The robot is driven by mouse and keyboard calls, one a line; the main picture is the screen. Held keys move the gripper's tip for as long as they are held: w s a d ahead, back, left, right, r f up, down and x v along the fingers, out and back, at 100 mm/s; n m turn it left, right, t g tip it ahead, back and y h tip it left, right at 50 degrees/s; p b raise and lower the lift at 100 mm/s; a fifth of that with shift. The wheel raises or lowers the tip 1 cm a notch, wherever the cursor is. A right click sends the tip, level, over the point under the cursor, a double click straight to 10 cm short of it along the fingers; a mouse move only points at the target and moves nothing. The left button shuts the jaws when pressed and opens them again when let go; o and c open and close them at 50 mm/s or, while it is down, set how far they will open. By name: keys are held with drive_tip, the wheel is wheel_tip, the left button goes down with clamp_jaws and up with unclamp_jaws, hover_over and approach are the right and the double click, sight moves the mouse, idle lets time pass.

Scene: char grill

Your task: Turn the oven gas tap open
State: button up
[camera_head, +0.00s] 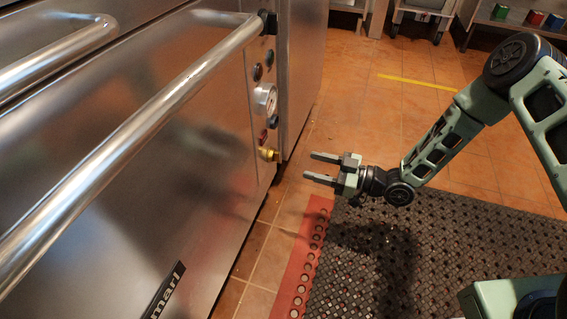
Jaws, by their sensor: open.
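The oven (165,145) is a large stainless steel unit filling the left side. A narrow control panel at its right end carries dark knobs, a round gauge (265,99) and, lowest, a small yellow brass tap (268,154). The tap is small in the picture, and its exact handle position is hard to tell. My gripper (314,167) is to the right of the tap and slightly lower in the picture. Its two grey fingers point left toward the panel, apart and empty. A gap shows between the fingertips and the tap; nothing touches it.
A long tubular handle (140,135) runs along the oven front and ends near the top of the panel. A black perforated mat (440,240) with a red edge (303,260) lies on the tiled floor below my arm.

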sight(279, 157)
drive_tip(key=b+x, duration=0.3)
drive_tip(key=x, duration=0.5)
drive_tip(key=shift+w+a+f, duration=0.15)
drive_tip(key=shift+a, duration=0.25)
drive_tip(key=shift+w+a+b, duration=0.1)
drive_tip(key=shift+a+b, duration=0.2)
drive_tip(key=shift+a, duration=0.05)
drive_tip(key=c, duration=1)
